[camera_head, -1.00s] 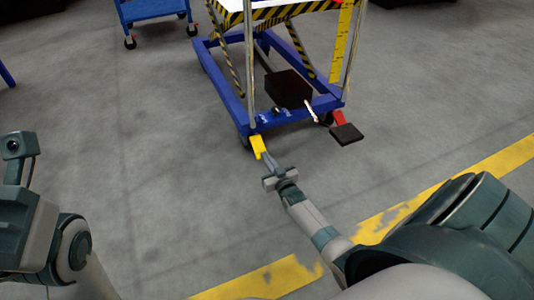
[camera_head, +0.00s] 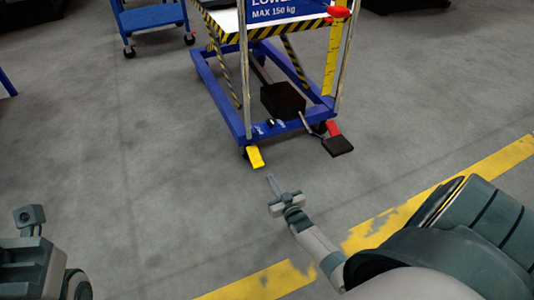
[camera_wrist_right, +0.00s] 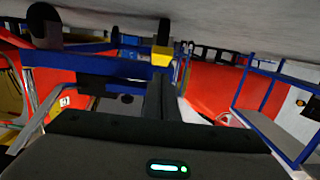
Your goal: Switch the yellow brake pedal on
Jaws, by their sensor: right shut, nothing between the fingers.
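The yellow brake pedal (camera_head: 255,157) sticks out at the near left corner of the blue lift trolley (camera_head: 236,120), low above the floor. It also shows in the right wrist view (camera_wrist_right: 162,55), just beyond the fingers, where the picture is upside down. My right gripper (camera_head: 271,179) is shut and empty. In the head view its fingertips are a little below and right of the pedal, with a visible gap between them. In the right wrist view the closed fingers (camera_wrist_right: 160,95) point toward the pedal.
A red pedal (camera_head: 333,128) and a black foot pedal (camera_head: 338,146) are at the trolley's near right corner. A black box (camera_head: 283,101) sits on its base. Another blue cart (camera_head: 152,16) stands at the back left. The grey floor in front is clear.

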